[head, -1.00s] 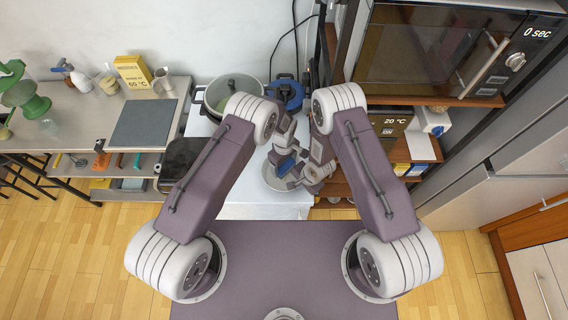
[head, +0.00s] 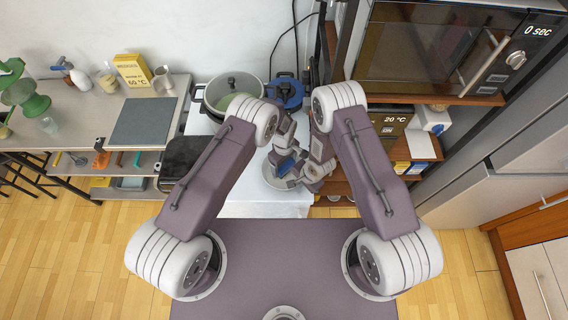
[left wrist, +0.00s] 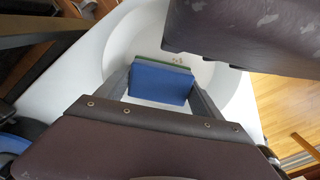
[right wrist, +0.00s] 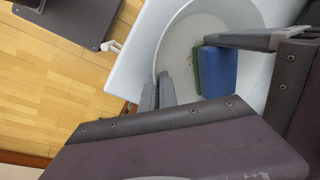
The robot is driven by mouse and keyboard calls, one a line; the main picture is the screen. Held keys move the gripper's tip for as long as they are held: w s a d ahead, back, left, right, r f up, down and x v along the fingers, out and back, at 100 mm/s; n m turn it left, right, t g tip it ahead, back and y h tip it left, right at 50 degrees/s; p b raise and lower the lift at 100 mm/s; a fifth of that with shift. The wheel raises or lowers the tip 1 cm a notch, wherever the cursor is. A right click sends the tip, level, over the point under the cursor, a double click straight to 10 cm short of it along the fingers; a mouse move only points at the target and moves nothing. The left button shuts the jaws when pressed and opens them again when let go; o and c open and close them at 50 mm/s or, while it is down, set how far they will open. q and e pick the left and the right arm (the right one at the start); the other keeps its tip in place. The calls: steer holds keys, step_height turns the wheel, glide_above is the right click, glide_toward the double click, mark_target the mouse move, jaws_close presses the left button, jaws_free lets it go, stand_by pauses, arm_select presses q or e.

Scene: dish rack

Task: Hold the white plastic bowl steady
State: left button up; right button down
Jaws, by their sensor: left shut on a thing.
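The white plastic bowl (head: 268,182) sits on the white surface, partly hidden by my grippers in the head view. Its inside shows in the left wrist view (left wrist: 235,90) and the right wrist view (right wrist: 180,50). My left gripper (left wrist: 160,85) is shut on a blue and green sponge (left wrist: 158,84), inside the bowl. The sponge also shows in the right wrist view (right wrist: 218,70). My right gripper (right wrist: 157,88) is at the bowl's edge, its two fingers close together on either side of the rim. Small brownish specks (left wrist: 176,60) lie in the bowl.
A lidded pot (head: 232,92) and a blue pot (head: 286,92) stand behind the bowl. A shelf with a microwave (head: 445,50) rises close on the right. A side table with a grey board (head: 142,121) stands at the left.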

mark_target(283, 179)
arm_select(q)
steer(key=shift+f, duration=0.25)
steer(key=shift+s, duration=0.1)
steer(key=shift+s, duration=2.05)
steer(key=shift+r, duration=0.1)
steer(key=shift+a, duration=0.1)
steer(key=shift+w, duration=2.1)
steer(key=shift+r, duration=0.1)
steer(key=shift+r, duration=3.1)
